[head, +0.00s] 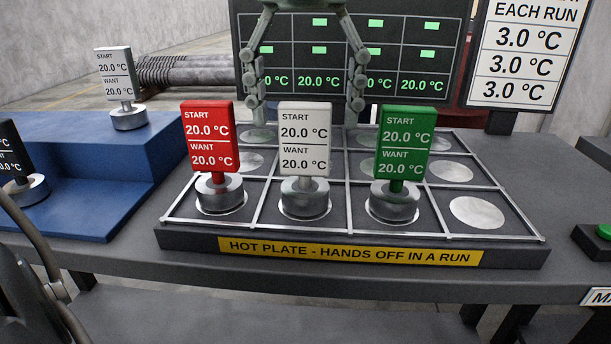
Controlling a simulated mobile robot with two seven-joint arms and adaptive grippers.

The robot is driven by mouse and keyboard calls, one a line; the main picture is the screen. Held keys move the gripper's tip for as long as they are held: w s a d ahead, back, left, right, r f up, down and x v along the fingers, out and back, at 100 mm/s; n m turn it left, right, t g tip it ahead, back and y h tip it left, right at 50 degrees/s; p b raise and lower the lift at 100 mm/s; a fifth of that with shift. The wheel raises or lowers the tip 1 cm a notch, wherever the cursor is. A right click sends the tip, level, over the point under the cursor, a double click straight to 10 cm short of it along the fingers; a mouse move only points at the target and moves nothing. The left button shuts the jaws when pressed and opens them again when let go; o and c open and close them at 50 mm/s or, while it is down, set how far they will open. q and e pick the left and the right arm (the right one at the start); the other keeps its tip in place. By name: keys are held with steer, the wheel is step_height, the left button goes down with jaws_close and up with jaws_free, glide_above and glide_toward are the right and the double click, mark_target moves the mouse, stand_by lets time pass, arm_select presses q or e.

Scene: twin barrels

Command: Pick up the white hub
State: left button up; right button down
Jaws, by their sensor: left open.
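The white hub is a metal puck (305,198) with a pale upright tag (304,140) reading START 20.0 and WANT 20.0. It stands upright on the hot plate (195,239), in the front row between the red and green hubs. My left gripper (306,106) comes down from the top of the head view, open and empty. Its two fingers hang apart, one to each side of the pale tag's top, and seem to be behind it; the exact depth is hard to tell. My right gripper is not in view.
The red hub (210,140) and green hub (404,145) stand close on either side. Another pale-tagged hub (115,75) and a black-tagged one (12,150) are on the blue stepped stand (100,185). A display board (410,60) rises behind. The plate's right front spot (477,212) is empty.

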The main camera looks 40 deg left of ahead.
mark_target(306, 172)
arm_select(q)
step_height(306, 172, down, 4)
steer(key=shift+f, duration=0.2)
steer(key=shift+c, duration=0.2)
steer(key=shift+r, duration=0.1)
jaws_close()
